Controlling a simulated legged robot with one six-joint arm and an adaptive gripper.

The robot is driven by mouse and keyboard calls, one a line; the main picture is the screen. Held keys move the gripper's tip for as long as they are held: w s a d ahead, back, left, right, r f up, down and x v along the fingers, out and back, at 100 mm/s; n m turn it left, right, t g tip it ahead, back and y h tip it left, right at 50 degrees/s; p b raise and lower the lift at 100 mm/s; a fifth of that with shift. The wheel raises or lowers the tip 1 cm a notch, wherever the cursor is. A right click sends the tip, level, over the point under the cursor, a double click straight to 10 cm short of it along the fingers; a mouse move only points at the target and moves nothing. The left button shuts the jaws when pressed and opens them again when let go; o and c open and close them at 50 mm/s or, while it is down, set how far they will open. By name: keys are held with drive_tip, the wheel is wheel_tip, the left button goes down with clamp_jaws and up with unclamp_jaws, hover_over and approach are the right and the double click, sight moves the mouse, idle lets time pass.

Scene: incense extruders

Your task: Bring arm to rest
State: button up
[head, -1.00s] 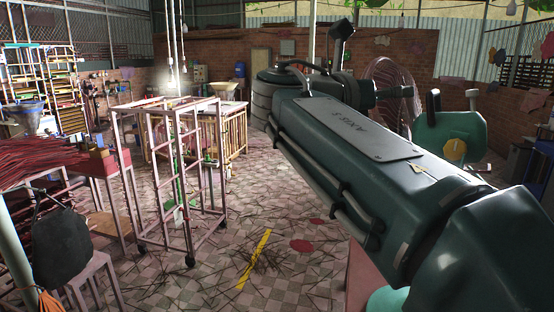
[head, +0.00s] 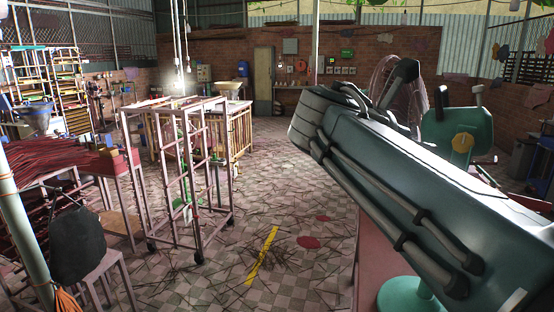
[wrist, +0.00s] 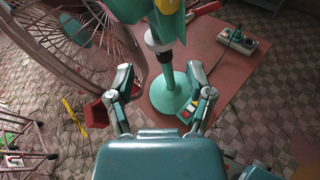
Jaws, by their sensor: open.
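My arm crosses the right side of the head view, and my gripper is not made out there. In the wrist view my gripper (wrist: 160,98) is open, its two fingers spread wide apart with nothing held between them. Beyond the gap stands a green machine on a round green base (wrist: 172,92), on a reddish table top (wrist: 215,60). The green machine with a yellow knob (head: 463,142) shows behind my arm in the head view. My arm hides part of the table there.
A pinkish wheeled frame (head: 192,190) stands left of centre on the tiled floor. A large spoked wheel (wrist: 85,40) is close to the gripper's left. A box with knobs (wrist: 236,40) sits on the table. The floor in the middle is open, with scattered sticks.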

drive_tip(key=s+a+f+m+y, duration=0.2)
drive_tip(key=s+f+m+y, duration=0.2)
drive_tip(key=f, duration=0.6)
drive_tip(key=s+a+f+m+g+y, duration=0.1)
drive_tip(key=s+f+m+y, duration=0.3)
drive_tip(key=s+f+m, duration=0.4)
drive_tip(key=s+a+f+m+g+y, duration=0.1)
drive_tip(key=s+a+f+m+y, duration=0.3)
drive_tip(key=f+m, duration=0.6)
drive_tip(key=shift+s+f+m+y, duration=0.35)
drive_tip(key=shift+s+f, duration=0.5)
drive_tip(key=shift+s, duration=0.3)
drive_tip(key=shift+d, duration=0.25)
drive_tip(key=shift+a, duration=0.15)
